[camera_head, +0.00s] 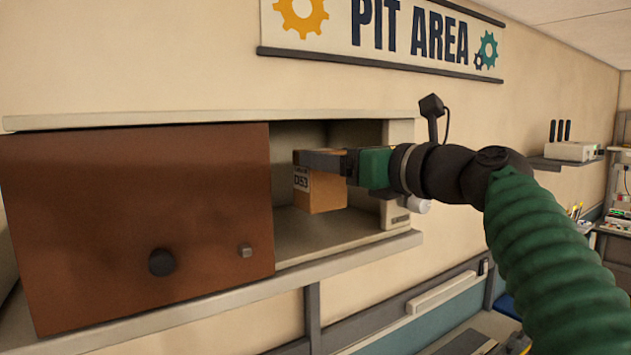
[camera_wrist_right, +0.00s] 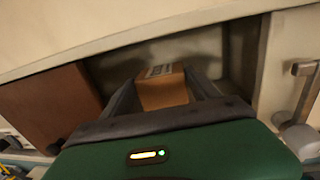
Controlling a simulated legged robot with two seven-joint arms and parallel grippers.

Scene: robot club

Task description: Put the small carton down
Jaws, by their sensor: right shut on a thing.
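The small carton (camera_head: 322,194) is a light brown box with a white label marked D53. My right gripper (camera_head: 322,160) is shut on its upper part and holds it in the open right part of the wall cabinet. The carton's underside looks a little above the cabinet floor (camera_head: 330,240), but I cannot tell whether they touch. In the right wrist view the carton (camera_wrist_right: 163,90) sits between the two fingers of my right gripper (camera_wrist_right: 163,88). My left gripper is not in view.
A brown sliding door (camera_head: 130,220) with a dark round knob covers the cabinet's left part. The cabinet's right wall (camera_head: 399,190) stands close beside my gripper. A shelf (camera_head: 570,163) with a device is farther right.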

